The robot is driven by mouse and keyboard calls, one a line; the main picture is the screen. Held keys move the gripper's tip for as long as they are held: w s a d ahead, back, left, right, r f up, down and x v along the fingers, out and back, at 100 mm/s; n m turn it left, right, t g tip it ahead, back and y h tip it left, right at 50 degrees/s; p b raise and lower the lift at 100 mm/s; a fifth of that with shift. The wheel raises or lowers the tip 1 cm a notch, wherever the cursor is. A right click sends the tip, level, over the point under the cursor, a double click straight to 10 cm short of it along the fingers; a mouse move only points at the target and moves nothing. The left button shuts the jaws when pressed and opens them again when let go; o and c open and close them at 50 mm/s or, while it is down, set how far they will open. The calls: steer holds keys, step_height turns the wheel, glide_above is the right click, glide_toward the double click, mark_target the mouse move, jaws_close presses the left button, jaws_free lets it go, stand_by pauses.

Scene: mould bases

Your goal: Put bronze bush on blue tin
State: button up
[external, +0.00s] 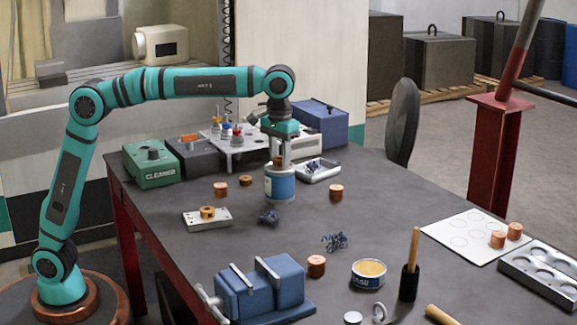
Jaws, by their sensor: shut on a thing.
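The blue tin (280,187) stands upright on the table, a blue can with a pale band and a light top. My gripper (281,157) points down right over it, shut on a small bronze bush (278,161). The bush is at the tin's top; I cannot tell whether it touches the lid or hangs just above it. My fingers partly hide it.
A similar ring (245,180) and a copper cylinder (220,189) lie left of the tin, another cylinder (336,193) right. A metal plate (194,220) with a bush is in front. A white tray (317,172) and blue box (320,122) stand behind.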

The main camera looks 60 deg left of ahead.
steer(key=o, duration=1.1)
steer(key=shift+f, duration=0.1)
step_height(320, 180, up, 12)
steer(key=shift+r, duration=0.15)
